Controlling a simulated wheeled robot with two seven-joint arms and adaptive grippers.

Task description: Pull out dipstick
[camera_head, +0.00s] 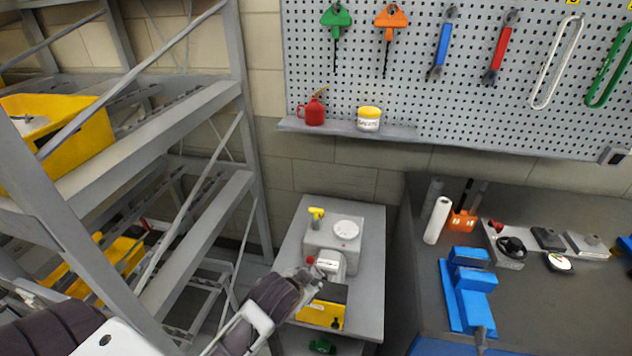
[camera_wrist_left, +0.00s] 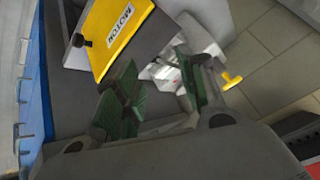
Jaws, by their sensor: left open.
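The dipstick (camera_head: 316,213) has a yellow T-shaped handle and stands upright at the back left of a grey machine (camera_head: 322,236) on a grey cabinet. Its yellow handle also shows in the left wrist view (camera_wrist_left: 231,79), just beyond one fingertip. My left gripper (camera_head: 314,276) is in front of the machine, close to its white part and the yellow box. In the left wrist view its green-padded fingers (camera_wrist_left: 165,92) are apart, with nothing held between them. The dipstick's lower part is hidden in the machine. My right gripper is not in view.
The yellow motor box (camera_head: 321,312) sits at the cabinet's front. A grey shelf rack (camera_head: 205,215) stands at left. A dark workbench (camera_head: 410,260) with a blue vise (camera_head: 470,290) stands at right. A pegboard (camera_head: 420,90) with tools hangs behind.

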